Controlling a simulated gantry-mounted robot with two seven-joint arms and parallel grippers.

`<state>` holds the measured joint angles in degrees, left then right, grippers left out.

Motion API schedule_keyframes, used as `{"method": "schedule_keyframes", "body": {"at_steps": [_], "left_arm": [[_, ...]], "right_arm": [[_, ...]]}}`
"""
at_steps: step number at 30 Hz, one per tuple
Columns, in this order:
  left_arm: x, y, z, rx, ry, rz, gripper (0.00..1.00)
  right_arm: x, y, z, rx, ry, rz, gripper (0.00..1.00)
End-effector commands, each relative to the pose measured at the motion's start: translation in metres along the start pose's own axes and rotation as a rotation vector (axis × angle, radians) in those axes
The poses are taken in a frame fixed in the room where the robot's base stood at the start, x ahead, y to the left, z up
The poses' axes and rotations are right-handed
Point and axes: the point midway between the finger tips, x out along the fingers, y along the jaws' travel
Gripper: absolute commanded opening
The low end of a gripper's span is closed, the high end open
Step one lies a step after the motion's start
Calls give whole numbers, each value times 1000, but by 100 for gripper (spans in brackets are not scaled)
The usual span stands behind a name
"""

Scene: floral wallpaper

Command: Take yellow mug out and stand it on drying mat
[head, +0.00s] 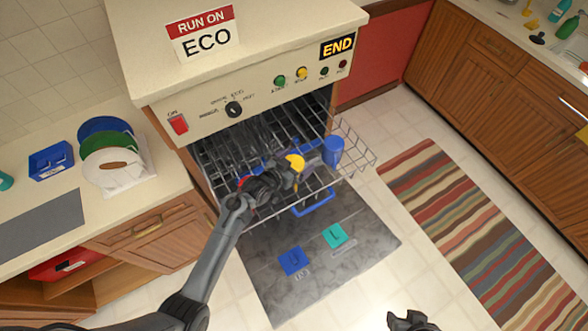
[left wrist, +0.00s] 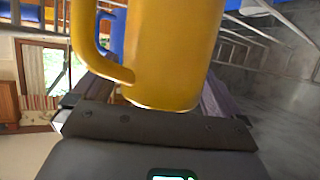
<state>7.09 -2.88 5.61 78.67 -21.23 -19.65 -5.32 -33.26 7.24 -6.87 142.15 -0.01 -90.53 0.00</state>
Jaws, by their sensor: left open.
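The yellow mug (head: 295,161) is in the dishwasher's pulled-out rack (head: 348,150), partly hidden by my left gripper (head: 292,176) in the head view. In the left wrist view the mug (left wrist: 175,50) is large and close, its handle to the left. The open left fingers lie on either side of it; I cannot tell whether they touch it. A plain grey mat (head: 40,224), apparently the drying mat, lies bare on the left counter. My right gripper (head: 410,321) is at the bottom edge of the head view, empty, its jaw state unclear.
A blue mug (head: 333,150) stands in the rack right of the yellow one. A plate rack with several plates (head: 110,165) and a blue box (head: 51,160) are behind the grey mat. The open dishwasher door (head: 300,285) lies low in front.

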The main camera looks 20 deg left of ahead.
Motion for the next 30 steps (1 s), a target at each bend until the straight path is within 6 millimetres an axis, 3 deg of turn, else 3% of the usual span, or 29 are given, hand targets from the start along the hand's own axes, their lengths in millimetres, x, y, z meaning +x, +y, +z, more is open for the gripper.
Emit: {"method": "schedule_keyframes", "body": {"at_steps": [11, 22, 30], "left_arm": [[7, 0, 0, 0, 0, -1, 98], [6, 0, 0, 0, 0, -1, 42], [6, 0, -1, 1, 2, -1, 40]], "right_arm": [[0, -2, -1, 7, 1, -6, 43], [0, -2, -1, 9, 1, -7, 43], [0, -2, 0, 7, 1, -5, 43]]}}
